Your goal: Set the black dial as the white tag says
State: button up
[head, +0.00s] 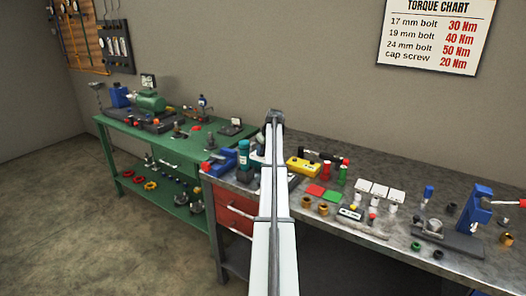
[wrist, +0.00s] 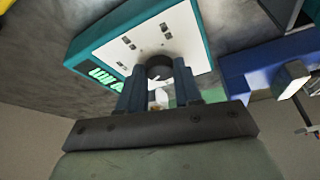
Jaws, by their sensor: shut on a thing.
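In the wrist view a teal-framed device (wrist: 92,48) has a white face with small black marks and a lit green readout (wrist: 103,77). The black dial (wrist: 159,67) sits on this face. My gripper (wrist: 160,84) is shut on the dial, one dark blue finger at each side. A small pale part (wrist: 160,98) shows between the fingers; I cannot tell what it is. The marks are too small to read, and the fingers hide part of the dial. I cannot make out the white tag in either view. In the head view my arm hides the gripper and dial.
A torque chart (head: 436,36) hangs on the wall. The grey bench (head: 330,222) holds a yellow box (head: 303,166), red and green pads, white blocks and a blue vise (head: 474,208). A green bench (head: 125,133) stands at left. A blue part (wrist: 262,62) is close by at right in the wrist view.

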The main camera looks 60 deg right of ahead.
jog(key=m, duration=0.1)
jog(key=m+h, duration=0.1)
jog(key=m, duration=0.1)
jog(key=shift+a+m+g, duration=0.2)
jog(key=shift+m+g, duration=0.1)
jog(key=shift+w+m+g+h, duration=0.2)
jog(key=shift+m+g+h, duration=0.35)
jog(key=shift+m, duration=1.25)
jog(key=o, duration=1)
jog(key=shift+o, duration=0.2)
jog(key=v, duration=1.4)
jog(key=shift+a, duration=0.15)
jog(key=shift+f, duration=0.1)
